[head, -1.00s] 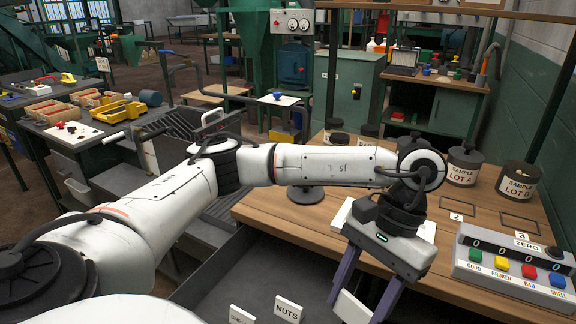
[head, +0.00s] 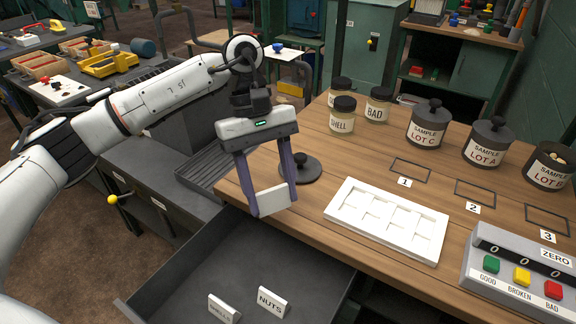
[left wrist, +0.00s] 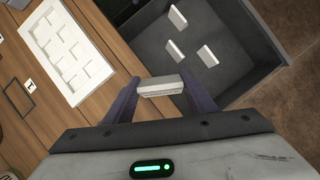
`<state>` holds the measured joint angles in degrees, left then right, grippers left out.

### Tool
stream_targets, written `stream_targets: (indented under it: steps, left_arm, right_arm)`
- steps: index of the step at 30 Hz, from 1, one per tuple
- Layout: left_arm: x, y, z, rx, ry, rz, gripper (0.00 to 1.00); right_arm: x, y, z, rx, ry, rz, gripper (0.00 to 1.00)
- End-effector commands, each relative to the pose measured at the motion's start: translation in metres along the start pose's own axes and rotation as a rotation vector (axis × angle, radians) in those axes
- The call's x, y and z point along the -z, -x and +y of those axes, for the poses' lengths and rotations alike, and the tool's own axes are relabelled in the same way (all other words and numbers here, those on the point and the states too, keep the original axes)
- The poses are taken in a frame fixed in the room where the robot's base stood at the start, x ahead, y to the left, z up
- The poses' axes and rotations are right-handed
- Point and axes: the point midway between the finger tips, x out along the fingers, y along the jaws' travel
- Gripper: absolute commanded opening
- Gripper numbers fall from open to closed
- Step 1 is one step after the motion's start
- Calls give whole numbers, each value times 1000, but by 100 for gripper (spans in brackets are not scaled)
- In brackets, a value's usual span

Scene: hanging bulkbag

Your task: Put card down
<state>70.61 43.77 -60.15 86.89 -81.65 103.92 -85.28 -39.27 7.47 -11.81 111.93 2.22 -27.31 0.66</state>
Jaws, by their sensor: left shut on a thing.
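My left gripper (head: 272,205) is shut on a white card (head: 273,200), gripped by its sides between the two purple fingers. In the head view it hangs above the open grey drawer, near the table's left front edge. The card also shows between the fingertips in the left wrist view (left wrist: 161,86). Several white cards lie or stand in the drawer; one reads NUTS (head: 272,301) and one beside it (head: 222,308) has a label hard to read. The face of the held card cannot be read. My right gripper is not in view.
The open drawer (head: 180,285) has bare floor around its cards. A white compartment tray (head: 388,218) lies on the wooden table (head: 318,180). A round black lid (head: 299,168) is behind the gripper. Jars and a button console (head: 520,272) stand to the right.

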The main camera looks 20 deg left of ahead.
Motion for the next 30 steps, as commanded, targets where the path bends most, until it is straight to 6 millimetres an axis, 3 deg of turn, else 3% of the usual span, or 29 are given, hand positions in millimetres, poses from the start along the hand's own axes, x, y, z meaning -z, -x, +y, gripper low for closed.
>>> stream_targets:
  steps: [6,12,15,18,25,30]
  left_arm:
    - [41,52,30,-284,660,1,26]
    - [67,86,43,-451,1054,3,26]
    - [75,94,45,-493,1158,4,26]
    - [81,92,45,-510,1211,4,26]
    - [98,54,45,-513,1223,4,26]
    - [104,40,45,-514,1220,4,26]
  right_arm:
    - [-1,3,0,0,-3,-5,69]
    - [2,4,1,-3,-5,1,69]
    - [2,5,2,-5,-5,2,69]
    - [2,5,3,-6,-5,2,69]
    - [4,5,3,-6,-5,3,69]
    - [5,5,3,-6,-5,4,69]
